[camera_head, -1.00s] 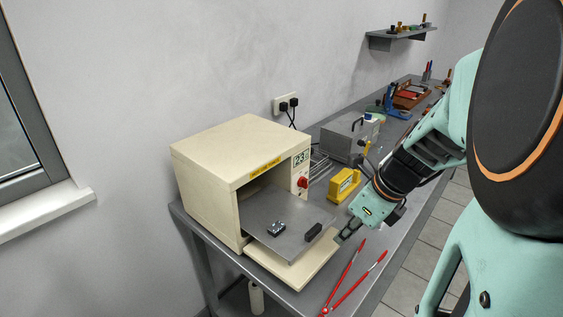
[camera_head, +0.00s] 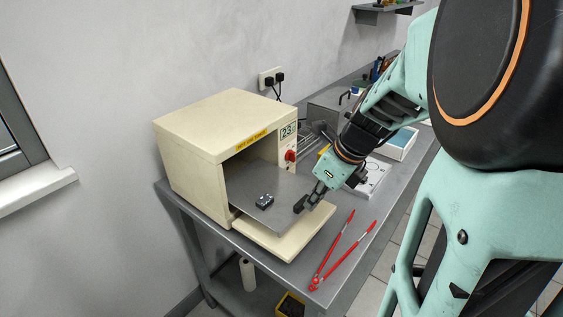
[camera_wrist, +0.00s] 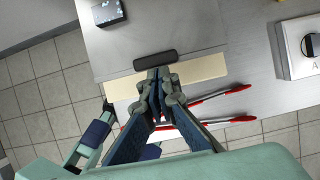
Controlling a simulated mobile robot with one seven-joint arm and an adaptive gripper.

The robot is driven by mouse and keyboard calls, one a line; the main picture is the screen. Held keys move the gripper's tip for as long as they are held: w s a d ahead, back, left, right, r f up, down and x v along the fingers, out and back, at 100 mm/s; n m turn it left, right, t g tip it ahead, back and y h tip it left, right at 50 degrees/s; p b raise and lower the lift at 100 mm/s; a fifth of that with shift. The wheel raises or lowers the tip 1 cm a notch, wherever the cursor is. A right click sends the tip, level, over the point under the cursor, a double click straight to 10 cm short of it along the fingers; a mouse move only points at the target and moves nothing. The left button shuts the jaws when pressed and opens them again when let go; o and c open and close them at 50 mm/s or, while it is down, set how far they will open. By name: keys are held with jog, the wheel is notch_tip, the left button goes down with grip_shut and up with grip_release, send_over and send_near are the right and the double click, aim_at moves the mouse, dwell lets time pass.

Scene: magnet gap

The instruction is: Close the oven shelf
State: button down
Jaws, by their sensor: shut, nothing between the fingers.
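The cream oven (camera_head: 188,143) stands on the bench with its door (camera_head: 268,238) folded down flat. Its grey metal shelf (camera_head: 270,183) is pulled out over the door. A small dark block with a shiny top (camera_head: 265,201) rests on the shelf; it also shows in the wrist view (camera_wrist: 109,13). A black handle bar (camera_wrist: 155,60) sits at the shelf's front edge. My gripper (camera_wrist: 157,74) is shut and empty, its fingertips at the outer side of the handle, near its middle. I cannot tell whether they touch it.
Long red-handled tongs (camera_head: 340,250) lie on the bench (camera_head: 357,212) right of the door. Under the bench are a white cylinder (camera_head: 247,273) and a yellow bin (camera_head: 289,305).

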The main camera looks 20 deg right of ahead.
jog(key=p, duration=0.7)
send_near(254, 181)
jog(key=x, duration=0.5)
jog(key=shift+s+f, duration=0.15)
jog(key=shift+f, duration=0.05)
jog(key=shift+w, duration=0.2)
jog(key=shift+a+r, duration=0.1)
